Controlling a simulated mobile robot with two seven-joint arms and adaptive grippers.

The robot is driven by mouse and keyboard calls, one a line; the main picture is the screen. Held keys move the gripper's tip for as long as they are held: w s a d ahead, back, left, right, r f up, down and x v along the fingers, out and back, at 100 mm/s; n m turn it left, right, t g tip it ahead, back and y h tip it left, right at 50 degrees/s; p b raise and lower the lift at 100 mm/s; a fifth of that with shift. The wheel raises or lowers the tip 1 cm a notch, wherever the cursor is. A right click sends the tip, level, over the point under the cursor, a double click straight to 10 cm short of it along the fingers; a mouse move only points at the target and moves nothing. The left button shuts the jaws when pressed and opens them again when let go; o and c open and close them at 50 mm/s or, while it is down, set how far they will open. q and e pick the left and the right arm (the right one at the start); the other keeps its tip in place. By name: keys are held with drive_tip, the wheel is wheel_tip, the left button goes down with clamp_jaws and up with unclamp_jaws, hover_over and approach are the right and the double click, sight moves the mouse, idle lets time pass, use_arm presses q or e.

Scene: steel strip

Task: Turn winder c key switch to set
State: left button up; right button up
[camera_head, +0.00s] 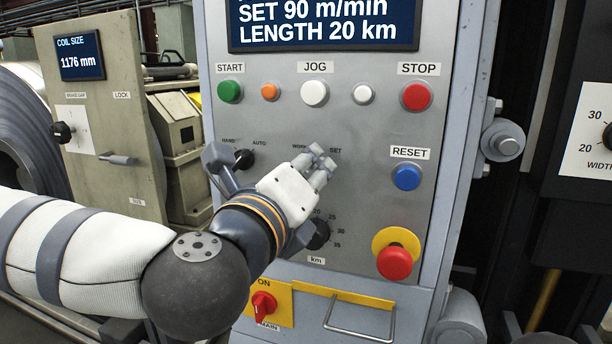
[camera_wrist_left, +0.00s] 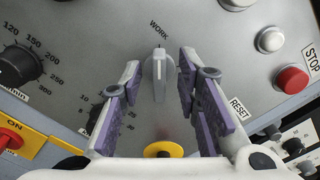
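The key switch (camera_wrist_left: 159,75) is a grey upright knob below the WORK label in the left wrist view; its mark points toward WORK. In the left wrist view my left gripper (camera_wrist_left: 160,68) is open, with one finger on each side of the switch and gaps on both sides. I cannot tell how far the fingertips reach along it. My right gripper is not in view.
The panel (camera_head: 365,158) carries a STOP button (camera_head: 416,96), a RESET button (camera_head: 406,177), a HAND/AUTO knob (camera_head: 244,159) and a km knob (camera_head: 318,235) close to my left gripper. A red emergency button (camera_head: 394,261) juts out below right, above a metal handle (camera_head: 360,318).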

use_arm(q)
drive_tip(key=shift+w, duration=0.15)
clamp_jaws()
